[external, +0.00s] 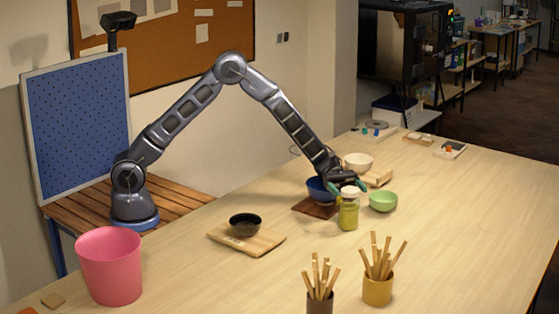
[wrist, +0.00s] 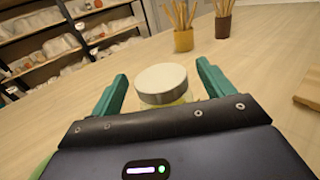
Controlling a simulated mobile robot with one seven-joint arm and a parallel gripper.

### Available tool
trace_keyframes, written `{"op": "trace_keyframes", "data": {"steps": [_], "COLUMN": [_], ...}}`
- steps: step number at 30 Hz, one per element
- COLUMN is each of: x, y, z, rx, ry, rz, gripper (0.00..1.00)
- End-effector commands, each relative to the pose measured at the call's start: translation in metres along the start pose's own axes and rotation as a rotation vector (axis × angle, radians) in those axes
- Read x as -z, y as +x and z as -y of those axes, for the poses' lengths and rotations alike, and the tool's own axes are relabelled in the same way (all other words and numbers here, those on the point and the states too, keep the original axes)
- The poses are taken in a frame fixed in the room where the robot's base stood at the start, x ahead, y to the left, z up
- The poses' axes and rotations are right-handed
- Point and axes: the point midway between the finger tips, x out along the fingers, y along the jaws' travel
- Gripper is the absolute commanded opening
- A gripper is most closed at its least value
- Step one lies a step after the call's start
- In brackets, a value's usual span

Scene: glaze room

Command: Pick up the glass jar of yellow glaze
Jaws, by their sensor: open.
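The glass jar of yellow glaze (external: 348,215) stands upright on the table, with a pale lid. In the wrist view its round whitish lid (wrist: 162,83) lies between my two green fingers, with a gap visible on each side. A little yellow shows below the lid; the rest of the jar is hidden there. My gripper (wrist: 160,88) is open around the top of the jar. In the external view my gripper (external: 348,188) is at the jar's lid, and the fingers partly cover it.
A blue bowl (external: 318,190) on a dark board is close left of the jar, and a green bowl (external: 383,201) is close right. A white bowl (external: 358,161) stands behind. A black bowl (external: 245,225) on a wooden board (external: 262,247) and stick-filled cups (external: 377,290) are nearer the front.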

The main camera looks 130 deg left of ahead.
Motion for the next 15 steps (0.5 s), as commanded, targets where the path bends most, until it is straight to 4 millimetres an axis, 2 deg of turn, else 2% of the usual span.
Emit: {"op": "trace_keyframes", "data": {"steps": [2,3,7,15], "x": [0.014,0.011,0.010,0.010], "y": [0.001,0.011,0.027,0.030], "z": [0.001,0.001,0.001,0.000], "rx": [0.001,0.004,0.002,0.000], "ry": [-0.002,0.002,0.002,0.002], "rz": [0.000,0.000,0.001,0.000], "gripper": [0.80,0.80,0.80,0.80]}}
